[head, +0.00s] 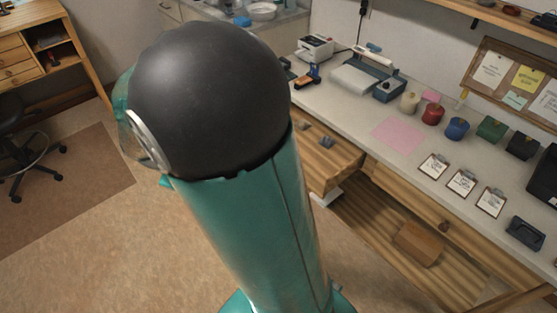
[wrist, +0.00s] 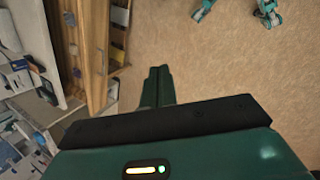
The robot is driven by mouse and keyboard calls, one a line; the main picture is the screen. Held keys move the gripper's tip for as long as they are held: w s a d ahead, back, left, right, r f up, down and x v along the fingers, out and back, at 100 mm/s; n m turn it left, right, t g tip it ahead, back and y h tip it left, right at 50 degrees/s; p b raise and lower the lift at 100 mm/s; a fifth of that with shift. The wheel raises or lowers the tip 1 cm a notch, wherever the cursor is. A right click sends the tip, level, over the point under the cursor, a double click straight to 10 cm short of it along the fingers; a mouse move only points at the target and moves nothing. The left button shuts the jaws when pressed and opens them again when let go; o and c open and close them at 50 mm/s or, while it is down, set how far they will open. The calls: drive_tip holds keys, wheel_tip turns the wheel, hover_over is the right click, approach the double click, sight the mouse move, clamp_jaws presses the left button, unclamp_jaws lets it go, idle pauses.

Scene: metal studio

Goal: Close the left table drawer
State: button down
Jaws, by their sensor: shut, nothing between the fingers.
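The left table drawer (head: 332,158) is pulled out from under the worktop in the head view, with small dark items inside. My arm covers its left part. In the wrist view the open drawer's wooden front (wrist: 97,50) runs down the left side, with small bluish items behind it. My gripper (wrist: 159,72) is shut and empty in the wrist view. Its fingers are to the right of the drawer front in that picture, with a visible gap over the floor. My gripper is hidden in the head view.
The worktop (head: 400,158) holds jars, cards and devices. A closed drawer with a round knob (head: 443,225) is to the right. A brown box (head: 418,243) sits on the lower shelf. A stool (head: 30,150) stands far left. Floor (head: 100,250) to the left is clear.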

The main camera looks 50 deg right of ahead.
drive_tip(key=w+d+f+n+g+h, duration=0.1)
drive_tip(key=d+f+n+h, duration=0.55)
drive_tip(key=d+f, duration=0.5)
drive_tip(key=d+f+n+g+h, duration=0.1)
drive_tip(key=d+f+n+h, duration=0.7)
drive_tip(key=f, duration=0.6)
drive_tip(key=s+d+m+y, duration=0.1)
drive_tip(key=s+d+m, duration=0.1)
drive_tip(key=d, duration=1.3)
drive_tip(key=shift+s+r, duration=0.15)
drive_tip(key=shift+s, duration=0.3)
drive_tip(key=shift+y, duration=0.25)
